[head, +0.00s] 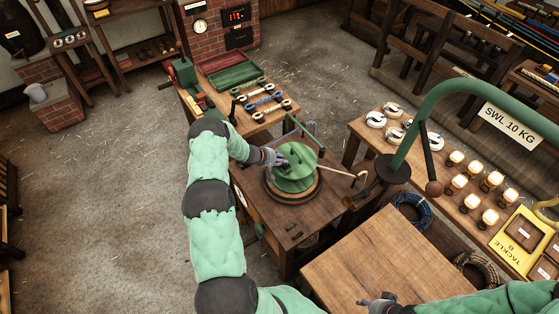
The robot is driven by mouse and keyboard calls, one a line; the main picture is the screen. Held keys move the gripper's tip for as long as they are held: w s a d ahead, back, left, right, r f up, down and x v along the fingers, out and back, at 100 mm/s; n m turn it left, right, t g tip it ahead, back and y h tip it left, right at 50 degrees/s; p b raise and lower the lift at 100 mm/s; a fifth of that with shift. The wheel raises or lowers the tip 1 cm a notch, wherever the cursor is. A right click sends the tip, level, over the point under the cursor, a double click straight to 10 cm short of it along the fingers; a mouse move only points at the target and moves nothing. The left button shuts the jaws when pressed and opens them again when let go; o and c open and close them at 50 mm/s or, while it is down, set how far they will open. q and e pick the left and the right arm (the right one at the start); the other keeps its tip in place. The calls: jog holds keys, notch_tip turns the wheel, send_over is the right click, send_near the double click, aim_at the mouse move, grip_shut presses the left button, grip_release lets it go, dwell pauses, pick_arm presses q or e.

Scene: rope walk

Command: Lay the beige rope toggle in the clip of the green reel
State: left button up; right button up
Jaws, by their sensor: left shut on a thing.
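The green reel (296,181) sits on a round wooden base on the dark wooden stand. My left gripper (281,160) is at the reel's upper left edge, shut, apparently on a part of the reel; the fingers hide what exactly. A thin beige rope (335,171) runs from the reel to the right. At its far end is a small beige piece, apparently the toggle (360,180), beyond the reel's edge and apart from my grippers. The clip cannot be made out. My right gripper (376,302) is low at the bottom edge, over the light wooden table; its jaws are unclear.
A bare light wooden table (390,262) stands in front. A green curved arm (405,140) with a dark ball rises to the right. Lamps (474,190) line the right bench.

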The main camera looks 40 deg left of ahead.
pick_arm(q)
jog(key=shift+f, duration=0.2)
jog(key=o, duration=1)
jog(key=shift+r, duration=0.1)
notch_tip(320, 180, up, 7)
jog(key=p, duration=0.6)
